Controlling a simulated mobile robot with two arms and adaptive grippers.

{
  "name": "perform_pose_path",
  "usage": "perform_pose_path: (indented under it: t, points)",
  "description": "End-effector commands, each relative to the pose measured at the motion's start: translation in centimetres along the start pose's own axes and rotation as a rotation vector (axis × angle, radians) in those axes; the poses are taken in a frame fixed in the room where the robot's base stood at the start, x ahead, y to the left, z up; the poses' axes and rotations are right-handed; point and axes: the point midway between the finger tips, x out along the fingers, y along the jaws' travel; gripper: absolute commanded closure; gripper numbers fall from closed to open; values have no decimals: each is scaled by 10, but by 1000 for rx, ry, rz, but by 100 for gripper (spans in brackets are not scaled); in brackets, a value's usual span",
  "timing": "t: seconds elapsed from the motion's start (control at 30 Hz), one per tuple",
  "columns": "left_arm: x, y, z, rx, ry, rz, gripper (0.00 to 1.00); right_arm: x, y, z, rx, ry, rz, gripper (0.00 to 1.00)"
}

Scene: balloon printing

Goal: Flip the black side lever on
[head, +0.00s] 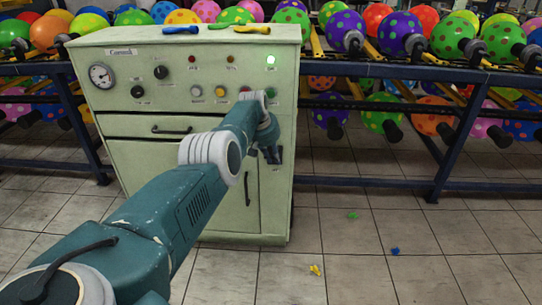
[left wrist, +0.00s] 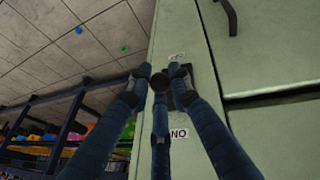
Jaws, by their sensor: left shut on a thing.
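The black side lever (left wrist: 160,82) shows as a round black knob in the left wrist view, at the edge of the pale green cabinet (head: 130,80). My left gripper (left wrist: 158,77) is shut around the knob, with fingers on both sides and one below it in that picture. Its fingers partly hide the lever's shaft and mount. An ON label (left wrist: 179,133) appears upside down there, and another, blurred label is at the opposite end of the mount. In the head view my left gripper (head: 268,152) is at the cabinet's right front. My right gripper is out of view.
The cabinet carries a gauge (head: 102,76), knobs, buttons and a lit green lamp (head: 271,60). Deflated balloons (head: 252,29) lie on its top. Racks of dotted balloons (head: 402,33) stand behind. The tiled floor (head: 370,235) at right is mostly clear, with small coloured scraps.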

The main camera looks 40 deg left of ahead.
Motion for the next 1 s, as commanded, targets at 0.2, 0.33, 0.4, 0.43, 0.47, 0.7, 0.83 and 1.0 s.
perform_pose_path:
  t: [0.2, 0.33, 0.4, 0.43, 0.47, 0.7, 0.83, 1.0]
  points:
    - [1, -5, 1, -3, -4, -13, 100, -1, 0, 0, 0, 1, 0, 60]
    - [1, -5, 1, -4, -4, -13, 100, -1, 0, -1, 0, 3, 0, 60]
    - [1, -5, 1, -4, -4, -13, 100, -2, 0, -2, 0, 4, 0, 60]
    - [1, -5, 1, -4, -4, -13, 100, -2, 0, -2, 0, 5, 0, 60]
    - [1, -5, 1, -4, -4, -13, 79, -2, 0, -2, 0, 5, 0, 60]
    - [1, -4, 1, -3, -3, -10, 64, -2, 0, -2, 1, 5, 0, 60]
    - [0, -2, 1, -2, -3, -7, 64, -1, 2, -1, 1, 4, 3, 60]
    - [-3, -1, -1, -2, -1, -5, 64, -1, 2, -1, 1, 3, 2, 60]
